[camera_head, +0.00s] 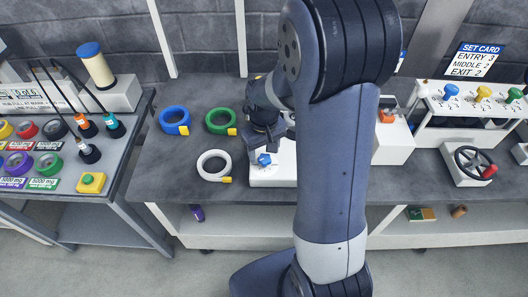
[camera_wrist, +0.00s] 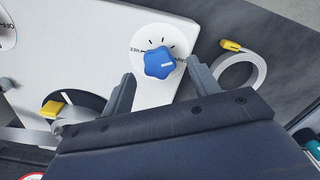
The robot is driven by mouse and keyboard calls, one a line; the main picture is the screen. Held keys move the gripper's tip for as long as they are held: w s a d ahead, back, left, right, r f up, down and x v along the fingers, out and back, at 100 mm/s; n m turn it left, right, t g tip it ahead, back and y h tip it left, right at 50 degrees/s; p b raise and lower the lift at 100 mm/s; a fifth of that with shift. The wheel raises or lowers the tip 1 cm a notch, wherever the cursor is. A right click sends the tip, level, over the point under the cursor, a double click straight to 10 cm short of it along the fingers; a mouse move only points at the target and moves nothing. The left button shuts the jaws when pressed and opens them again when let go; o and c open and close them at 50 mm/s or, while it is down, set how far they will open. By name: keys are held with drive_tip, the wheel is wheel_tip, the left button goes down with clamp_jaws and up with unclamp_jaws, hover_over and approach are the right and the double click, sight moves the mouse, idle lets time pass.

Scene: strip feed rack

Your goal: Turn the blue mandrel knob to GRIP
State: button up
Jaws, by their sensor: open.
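The blue mandrel knob (camera_wrist: 160,63) is a lobed knob on a white dial plate with tick marks and small lettering in the wrist view. A white line on the knob points to the right in that view. In the head view the knob (camera_head: 264,159) shows on a white block on the grey table. My gripper (camera_wrist: 155,82) is open, with one finger on each side of the knob's near edge. I cannot tell whether either finger touches it. In the head view my gripper (camera_head: 268,138) is just behind the knob. The lettering is too small to read surely.
A white strip coil (camera_head: 213,166), a blue coil (camera_head: 175,120) and a green coil (camera_head: 221,121) lie left of the block. A handwheel (camera_head: 474,163) stands at the right under a rack with coloured knobs (camera_head: 484,93). A set card (camera_head: 473,60) stands behind.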

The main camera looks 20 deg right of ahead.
drive_tip(key=shift+f, duration=0.7)
drive_tip(key=shift+c, duration=0.5)
drive_tip(key=c, duration=0.9)
